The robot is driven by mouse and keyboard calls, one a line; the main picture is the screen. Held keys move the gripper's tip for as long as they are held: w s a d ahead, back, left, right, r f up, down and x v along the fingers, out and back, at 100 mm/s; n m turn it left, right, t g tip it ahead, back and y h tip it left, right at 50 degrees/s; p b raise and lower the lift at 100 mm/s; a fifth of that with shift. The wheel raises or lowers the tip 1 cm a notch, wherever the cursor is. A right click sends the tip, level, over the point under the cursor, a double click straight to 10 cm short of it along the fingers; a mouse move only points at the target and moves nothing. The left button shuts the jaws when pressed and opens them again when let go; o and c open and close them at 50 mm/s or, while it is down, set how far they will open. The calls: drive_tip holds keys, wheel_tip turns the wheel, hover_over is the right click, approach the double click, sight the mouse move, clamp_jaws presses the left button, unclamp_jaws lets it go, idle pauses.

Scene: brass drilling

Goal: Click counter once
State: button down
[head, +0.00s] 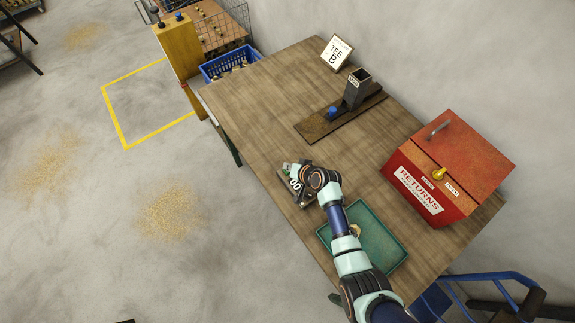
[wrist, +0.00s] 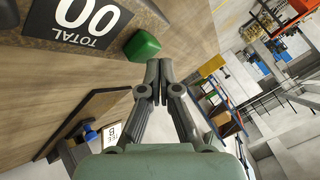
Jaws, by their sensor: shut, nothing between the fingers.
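The counter (head: 294,184) sits near the left edge of the wooden table, partly covered by my arm's end. In the wrist view its dark body (wrist: 128,8) carries a black label (wrist: 75,20) reading 00 and TOTAL. Its green button (wrist: 143,46) sticks out from one side; in the head view the green (head: 286,168) shows only small. My gripper (wrist: 158,64) is shut and empty. Its fingertips are close beside the green button in the wrist view; whether they touch it I cannot tell. In the head view the fingertips are hard to make out.
A green tray (head: 398,262) with a small brass piece lies below the counter in the head view. A red RETURNS box (head: 462,165) stands at right. A fixture board (head: 310,129) with a blue knob and dark post, and a TEE B sign (head: 336,52), stand farther back.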

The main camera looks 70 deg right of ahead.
drive_tip(key=shift+f+b, duration=0.5)
drive_tip(key=shift+f, duration=0.15)
idle(0.7)
drive_tip(key=shift+r, duration=0.1)
drive_tip(key=shift+r+p, duration=0.95)
wheel_tip(320, 180, up, 5)
drive_tip(key=p, duration=0.4)
drive_tip(key=shift+w+r, duration=0.1)
idle(0.8)
